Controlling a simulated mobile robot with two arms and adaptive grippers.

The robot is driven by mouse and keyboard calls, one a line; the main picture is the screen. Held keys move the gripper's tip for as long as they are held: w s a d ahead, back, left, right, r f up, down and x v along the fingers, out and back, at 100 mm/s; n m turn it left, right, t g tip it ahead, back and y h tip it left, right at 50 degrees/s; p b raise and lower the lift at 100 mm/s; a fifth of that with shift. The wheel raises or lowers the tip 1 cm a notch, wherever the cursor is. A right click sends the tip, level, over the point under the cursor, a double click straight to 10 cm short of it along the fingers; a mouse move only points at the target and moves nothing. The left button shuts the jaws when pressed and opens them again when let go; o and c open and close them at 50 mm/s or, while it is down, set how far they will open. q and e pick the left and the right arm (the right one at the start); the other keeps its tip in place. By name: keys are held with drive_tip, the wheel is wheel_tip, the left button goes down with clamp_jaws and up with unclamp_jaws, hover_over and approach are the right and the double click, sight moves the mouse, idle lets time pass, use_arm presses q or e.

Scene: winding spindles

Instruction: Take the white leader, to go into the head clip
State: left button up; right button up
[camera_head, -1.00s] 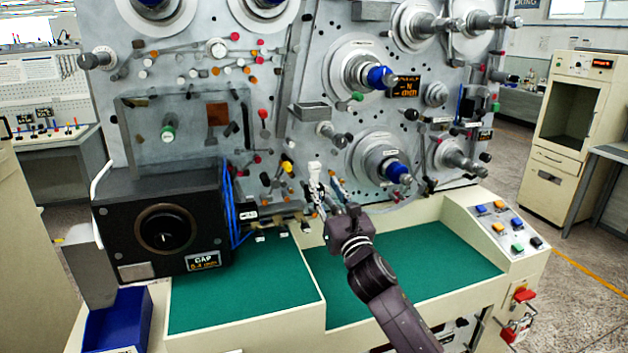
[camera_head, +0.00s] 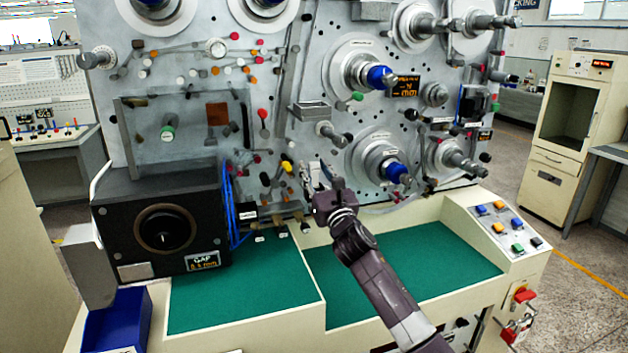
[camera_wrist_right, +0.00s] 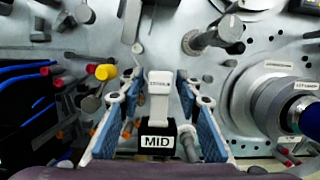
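My right gripper (camera_head: 318,180) is at the foot of the upright machine panel, above the back edge of the green worktop. In the right wrist view its two blue-padded fingers (camera_wrist_right: 158,88) are open, one on each side of a white tab with small print, which looks like the white leader (camera_wrist_right: 159,82). Gaps show between the tab and both fingers. Below the tab is a black block labelled MID (camera_wrist_right: 157,142). In the head view the gripper hides most of the tab. I cannot pick out the head clip. My left gripper is not in view.
A black box with a round dial (camera_head: 165,232) stands left, with blue cables (camera_head: 232,210) beside it. Spools with blue hubs (camera_head: 396,172) and several coloured knobs stick out from the panel. The green worktop (camera_head: 410,262) is clear. A button panel (camera_head: 508,228) is at right.

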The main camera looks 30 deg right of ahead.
drive_tip(key=c, duration=0.7)
drive_tip(key=shift+o, duration=0.2)
drive_tip(key=shift+r+p, duration=1.9)
drive_tip(key=shift+r, duration=0.15)
drive_tip(key=s+a+p, duration=0.2)
drive_tip(key=s+p, duration=0.1)
drive_tip(key=s, duration=0.8)
drive_tip(key=shift+s+a, duration=0.4)
drive_tip(key=shift+f, duration=0.1)
